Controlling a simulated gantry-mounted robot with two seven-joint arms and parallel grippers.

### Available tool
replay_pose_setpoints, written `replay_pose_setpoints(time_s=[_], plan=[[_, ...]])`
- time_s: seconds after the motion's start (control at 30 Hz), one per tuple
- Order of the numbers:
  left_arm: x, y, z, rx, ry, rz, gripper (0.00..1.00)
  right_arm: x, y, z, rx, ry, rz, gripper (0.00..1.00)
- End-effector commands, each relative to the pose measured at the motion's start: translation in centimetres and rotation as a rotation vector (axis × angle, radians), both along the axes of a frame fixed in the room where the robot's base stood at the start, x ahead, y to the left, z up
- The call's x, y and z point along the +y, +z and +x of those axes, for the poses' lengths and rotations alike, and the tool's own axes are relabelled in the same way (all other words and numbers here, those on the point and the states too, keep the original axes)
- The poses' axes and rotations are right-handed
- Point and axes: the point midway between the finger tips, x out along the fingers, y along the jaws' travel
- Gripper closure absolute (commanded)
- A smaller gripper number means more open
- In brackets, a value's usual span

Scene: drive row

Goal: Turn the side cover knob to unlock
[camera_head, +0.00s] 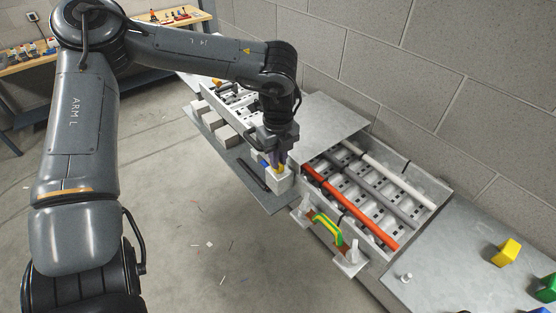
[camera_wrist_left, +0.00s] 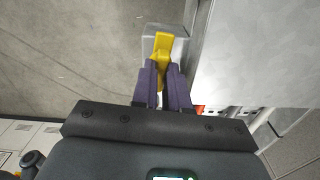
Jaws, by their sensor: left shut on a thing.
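A yellow knob (camera_head: 281,171) sits on a pale grey block (camera_head: 279,185) at the side of the drive row. My left gripper (camera_head: 276,160) reaches down to it from above, with purple fingers shut on the knob. In the left wrist view, the yellow knob (camera_wrist_left: 162,45) sticks out between and past the fingertips (camera_wrist_left: 164,75). The base of the knob is partly hidden by the fingers. My right gripper is in neither view.
An open tray (camera_head: 425,192) with a red bar, a white bar and rollers lies right of the gripper. A metal cover (camera_head: 322,122) and a block wall (camera_head: 450,80) stand behind. Yellow and green blocks lie right.

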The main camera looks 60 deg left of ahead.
Motion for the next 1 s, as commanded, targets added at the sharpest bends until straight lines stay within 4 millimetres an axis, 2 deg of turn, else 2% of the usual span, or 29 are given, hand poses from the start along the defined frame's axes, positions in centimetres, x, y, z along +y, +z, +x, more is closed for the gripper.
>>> replay_pose_setpoints(time_s=[0.33, 0.83, 0.87, 1.0], plan=[[0.00, 0.00, 0.01, -0.001, 0.122, 0.000, 1.00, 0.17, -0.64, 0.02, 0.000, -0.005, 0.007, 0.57], [0.01, 0.05, 0.01, 0.000, 0.139, 0.000, 1.00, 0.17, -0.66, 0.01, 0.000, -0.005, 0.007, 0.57], [0.01, 0.05, 0.01, 0.000, 0.139, 0.000, 0.81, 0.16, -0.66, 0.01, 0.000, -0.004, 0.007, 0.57], [0.01, 0.04, 0.01, 0.000, 0.138, 0.000, 0.61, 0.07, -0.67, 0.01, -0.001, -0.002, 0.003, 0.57]])
